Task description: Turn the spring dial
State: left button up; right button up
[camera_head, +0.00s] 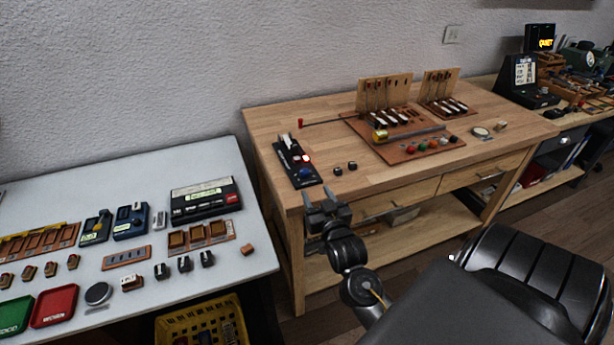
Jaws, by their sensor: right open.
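My right gripper (320,200) is at the front left edge of the wooden bench (275,122), its fingers apart and empty. Just beyond it, on the bench's left end, lies a narrow black device (293,158). It carries a blue round knob (305,173), a red part and a light lever. This knob may be the spring dial, but no label is readable. The gripper appears apart from the device. My left gripper is not in view.
A brown board (400,152) with several coloured knobs and upright wooden panels fills the bench middle. A thin rod with a red end (301,123) lies behind the device. A grey table (225,262) with trays and small devices stands at left. A gap separates the tables.

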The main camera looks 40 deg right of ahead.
aim_at(306, 174)
jog(key=p+x, duration=0.1)
jog(key=x, duration=0.8)
jog(key=shift+w, duration=0.15)
